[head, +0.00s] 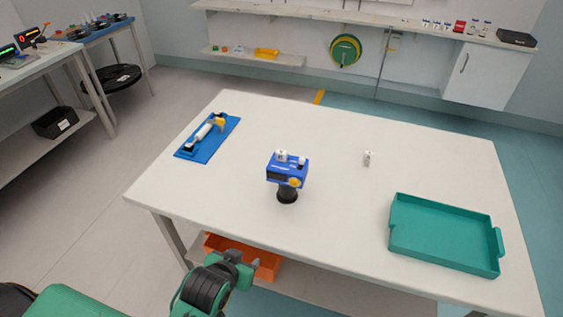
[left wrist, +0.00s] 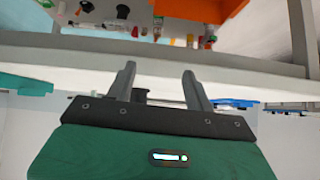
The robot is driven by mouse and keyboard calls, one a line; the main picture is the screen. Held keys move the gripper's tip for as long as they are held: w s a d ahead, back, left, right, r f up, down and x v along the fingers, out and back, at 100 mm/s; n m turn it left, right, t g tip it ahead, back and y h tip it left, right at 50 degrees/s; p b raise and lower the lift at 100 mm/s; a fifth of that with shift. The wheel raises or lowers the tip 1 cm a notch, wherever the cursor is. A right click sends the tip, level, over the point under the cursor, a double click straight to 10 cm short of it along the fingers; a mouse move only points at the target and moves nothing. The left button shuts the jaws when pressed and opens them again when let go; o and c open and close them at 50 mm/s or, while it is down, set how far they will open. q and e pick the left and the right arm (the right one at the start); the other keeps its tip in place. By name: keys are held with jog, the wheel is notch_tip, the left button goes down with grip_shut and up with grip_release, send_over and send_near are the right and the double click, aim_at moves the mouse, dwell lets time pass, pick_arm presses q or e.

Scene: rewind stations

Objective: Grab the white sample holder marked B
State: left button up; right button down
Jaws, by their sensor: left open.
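A small white holder (head: 367,158) with a dark mark stands alone on the white table (head: 330,135), right of centre; I cannot read its letter. Another small white piece (head: 282,156) sits on top of the blue device (head: 287,170) on its black stand, with a second white piece (head: 301,163) beside it. My left gripper (head: 246,270) is low in front of the table's near edge, well apart from these pieces. In the left wrist view its fingers (left wrist: 160,78) are spread, with nothing between them. My right gripper is out of view.
A teal tray (head: 445,262) lies at the table's right. A blue mat (head: 222,142) with a white and yellow tool lies at the left. An orange bin (head: 268,262) is on the shelf below, close to my left gripper. The table's middle is mostly clear.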

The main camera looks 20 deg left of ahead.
aim_at(281, 154)
pick_arm(q)
jog(key=w+d+r+t, duration=0.3)
jog(key=w+r+t, duration=0.6)
jog(key=w+r, duration=0.4)
jog(key=shift+n, duration=0.4)
jog(key=w, duration=0.2)
jog(key=w+r, duration=0.1)
jog(key=w, duration=0.1)
jog(key=w+p, duration=0.1)
jog(key=w, duration=0.2)
jog(key=shift+a+r, duration=0.15)
jog(key=shift+r, duration=0.2)
jog(key=shift+w, duration=0.7)
jog(key=w, duration=0.1)
jog(key=w+p, duration=0.1)
jog(key=w, duration=0.1)
jog(key=shift+w+a+r, duration=0.1)
jog(key=shift+w+a, duration=0.05)
jog(key=shift+w, duration=0.55)
jog(key=c, duration=1)
jog(key=shift+c, duration=0.2)
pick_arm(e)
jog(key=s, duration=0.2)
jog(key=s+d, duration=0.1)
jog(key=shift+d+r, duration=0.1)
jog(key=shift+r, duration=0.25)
